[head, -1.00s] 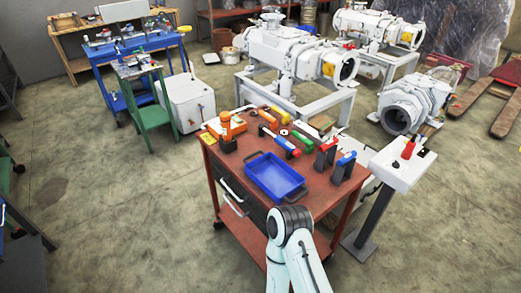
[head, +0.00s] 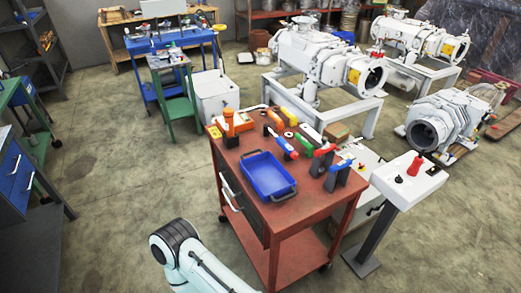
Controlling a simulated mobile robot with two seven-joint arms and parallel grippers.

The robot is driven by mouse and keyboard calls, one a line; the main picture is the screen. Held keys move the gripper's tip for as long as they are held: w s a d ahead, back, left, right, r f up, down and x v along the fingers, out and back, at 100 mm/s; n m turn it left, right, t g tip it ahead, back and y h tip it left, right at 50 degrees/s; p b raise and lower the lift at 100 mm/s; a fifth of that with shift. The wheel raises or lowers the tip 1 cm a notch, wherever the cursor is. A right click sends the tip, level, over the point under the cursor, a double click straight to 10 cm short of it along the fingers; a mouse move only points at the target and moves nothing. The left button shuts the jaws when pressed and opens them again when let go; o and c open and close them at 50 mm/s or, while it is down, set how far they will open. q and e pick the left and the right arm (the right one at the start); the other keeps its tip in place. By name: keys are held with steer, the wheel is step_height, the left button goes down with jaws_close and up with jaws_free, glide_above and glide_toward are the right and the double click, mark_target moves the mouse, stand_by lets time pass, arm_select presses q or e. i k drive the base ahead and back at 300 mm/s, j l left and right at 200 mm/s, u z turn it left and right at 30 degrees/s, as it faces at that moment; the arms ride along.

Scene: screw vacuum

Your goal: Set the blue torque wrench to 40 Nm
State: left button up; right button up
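A blue-handled tool (head: 342,163), which may be the blue torque wrench, rests in a dark holder at the right side of the red-brown cart top (head: 312,207). Another long tool with blue and red on it (head: 284,146) lies farther back, and I cannot tell which one is the wrench. Any scale marks are too small to read. One of my arm links shows at the bottom, in front of the cart. Neither gripper is in view.
A blue tray (head: 267,174) sits at the cart's front. Orange, green and red tools lie around it. A green table (head: 174,65) and white box (head: 214,94) stand behind left. Large white pumps (head: 310,55) stand behind. The floor left of the cart is clear.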

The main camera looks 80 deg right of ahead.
mark_target(294, 155)
steer(key=k+l+u, duration=0.15)
steer(key=u, duration=0.2)
steer(key=k+u, duration=0.65)
steer(key=k+z, duration=0.25)
steer(key=k, duration=0.25)
steer(key=k+l+z, duration=0.25)
steer(key=k, duration=0.25)
